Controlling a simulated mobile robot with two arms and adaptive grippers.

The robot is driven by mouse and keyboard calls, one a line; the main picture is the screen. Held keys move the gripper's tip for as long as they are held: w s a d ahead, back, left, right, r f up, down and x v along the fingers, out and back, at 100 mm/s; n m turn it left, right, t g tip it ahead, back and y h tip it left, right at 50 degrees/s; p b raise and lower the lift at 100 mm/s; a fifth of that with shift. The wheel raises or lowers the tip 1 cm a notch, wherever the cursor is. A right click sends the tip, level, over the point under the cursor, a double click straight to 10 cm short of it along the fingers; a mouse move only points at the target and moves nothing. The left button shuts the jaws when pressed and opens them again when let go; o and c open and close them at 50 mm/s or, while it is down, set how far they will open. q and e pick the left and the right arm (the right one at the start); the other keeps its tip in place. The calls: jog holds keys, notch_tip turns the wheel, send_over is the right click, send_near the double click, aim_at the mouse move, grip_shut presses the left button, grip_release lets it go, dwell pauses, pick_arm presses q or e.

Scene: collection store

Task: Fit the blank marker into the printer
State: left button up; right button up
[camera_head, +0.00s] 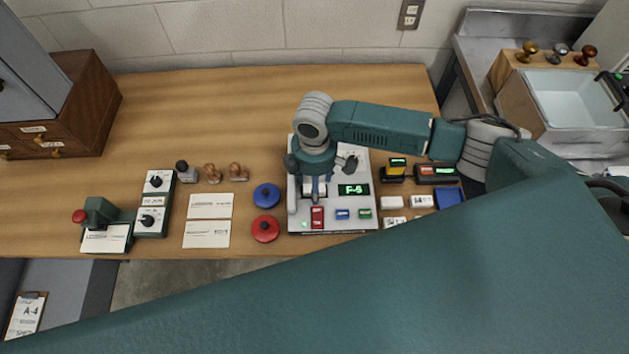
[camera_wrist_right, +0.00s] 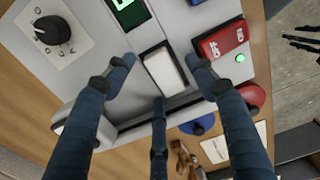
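The printer (camera_head: 368,212) is a light grey panel on the table with a green display reading F-5 (camera_head: 353,189). My right gripper (camera_head: 314,199) is over its left part. In the right wrist view its dark blue fingers (camera_wrist_right: 160,95) are spread apart, with a white block (camera_wrist_right: 165,70) between their tips. The block, seemingly the blank marker, lies at a dark-edged recess in the printer; how deep it sits I cannot tell. The fingers appear clear of it. Dark fingers, seemingly my left gripper (camera_wrist_right: 302,36), show over the floor in the right wrist view; it is hidden in the head view.
Red (camera_head: 265,229) and blue (camera_head: 266,195) round knobs stand left of the printer. White cards (camera_head: 207,234) and a green press (camera_head: 103,216) are farther left.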

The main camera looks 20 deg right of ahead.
notch_tip(320, 180, up, 12)
dwell(0.6)
dwell(0.4)
